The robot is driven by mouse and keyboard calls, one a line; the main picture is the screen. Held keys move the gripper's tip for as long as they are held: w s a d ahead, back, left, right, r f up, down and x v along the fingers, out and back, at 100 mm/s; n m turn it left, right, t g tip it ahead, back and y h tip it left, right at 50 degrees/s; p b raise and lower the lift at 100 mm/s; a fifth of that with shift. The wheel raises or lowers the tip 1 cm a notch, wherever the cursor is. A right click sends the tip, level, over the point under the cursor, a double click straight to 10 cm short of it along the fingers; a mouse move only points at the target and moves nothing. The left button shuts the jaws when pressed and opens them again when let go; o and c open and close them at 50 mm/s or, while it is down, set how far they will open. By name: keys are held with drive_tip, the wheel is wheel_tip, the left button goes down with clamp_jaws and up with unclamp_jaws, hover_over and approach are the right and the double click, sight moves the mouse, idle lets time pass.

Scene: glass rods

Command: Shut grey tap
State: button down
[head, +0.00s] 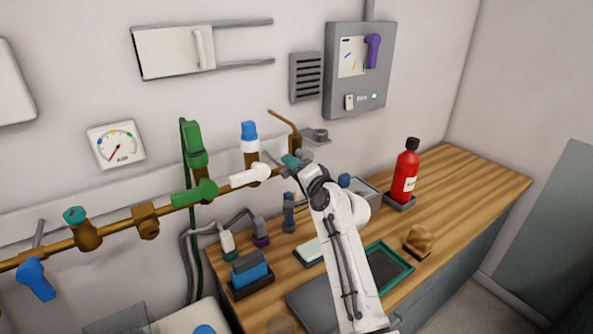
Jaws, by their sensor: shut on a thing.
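The brass pipe (112,230) runs along the wall and carries several taps. A small grey lever (271,158), which looks like the grey tap's handle, shows at the pipe's right end, just right of the white tap (249,176). My gripper (291,165) is at this right end, shut on the grey tap as far as I can tell. The jaws and a small teal part hide most of the tap, so its exact turn is unclear.
Left along the pipe are a green tap (195,193), a teal knob (75,215) and a blue lever (36,279). A blue-capped fitting (249,137) and bent brass spout (287,122) stand close by. A red bottle (405,174) stands on the wooden bench (470,178).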

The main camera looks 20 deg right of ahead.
drive_tip(key=shift+a+r+m+p, duration=0.1)
drive_tip(key=shift+r+m+p, duration=0.55)
drive_tip(key=shift+m+p, duration=0.45)
drive_tip(key=shift+r+m+p, duration=0.2)
drive_tip(key=shift+m+p, duration=0.35)
drive_tip(key=shift+m, duration=0.55)
drive_tip(key=c, duration=0.9)
unclamp_jaws()
drive_tip(key=shift+s, duration=0.1)
drive_tip(key=b+v, duration=0.1)
drive_tip(key=v, duration=0.9)
drive_tip(key=shift+s, duration=0.35)
